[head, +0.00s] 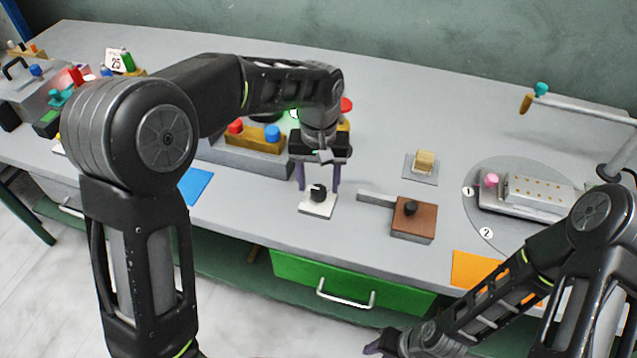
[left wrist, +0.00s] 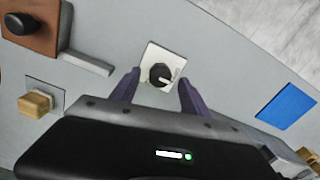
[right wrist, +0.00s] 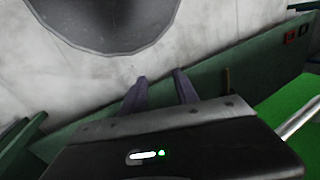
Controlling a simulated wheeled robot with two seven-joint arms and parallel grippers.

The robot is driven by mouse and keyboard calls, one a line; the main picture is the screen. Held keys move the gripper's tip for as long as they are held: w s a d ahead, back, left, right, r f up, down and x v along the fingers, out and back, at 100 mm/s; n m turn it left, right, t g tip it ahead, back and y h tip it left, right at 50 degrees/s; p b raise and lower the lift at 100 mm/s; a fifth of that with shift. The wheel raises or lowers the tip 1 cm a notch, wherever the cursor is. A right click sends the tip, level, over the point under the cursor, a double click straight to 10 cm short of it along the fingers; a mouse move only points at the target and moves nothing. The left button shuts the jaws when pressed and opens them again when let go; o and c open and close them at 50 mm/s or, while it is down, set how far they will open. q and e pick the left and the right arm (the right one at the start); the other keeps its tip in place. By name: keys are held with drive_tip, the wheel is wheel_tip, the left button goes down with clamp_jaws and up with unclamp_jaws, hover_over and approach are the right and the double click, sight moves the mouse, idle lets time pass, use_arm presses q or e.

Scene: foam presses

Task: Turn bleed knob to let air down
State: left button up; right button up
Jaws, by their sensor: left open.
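The bleed knob (head: 318,192) is a small black knob with a pale pointer mark on a square white plate (head: 318,209) near the table's front edge. In the left wrist view the knob (left wrist: 160,75) lies between and just beyond my left fingertips, its pointer toward the right. My left gripper (head: 318,184) is open, pointing down over the knob, with one purple finger to each side. I cannot tell whether the fingers touch it. My right gripper (right wrist: 160,88) is empty with its fingers apart, low in front of the table; its tips show at the head view's bottom edge.
A brown block with a black knob (head: 411,210) and a grey bar stands right of the plate. A yellow block (head: 425,161) sits behind it. A grey unit with red and blue buttons (head: 272,133) is behind my left gripper. Blue (head: 195,185) and orange (head: 476,268) mats lie near the front edge.

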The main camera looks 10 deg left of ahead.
sight(318, 189)
use_arm(q)
wheel_tip(318, 189, up, 7)
drive_tip(key=shift+f+b, duration=0.1)
drive_tip(key=shift+b, duration=0.2)
drive_tip(key=shift+f, duration=0.1)
idle(0.4)
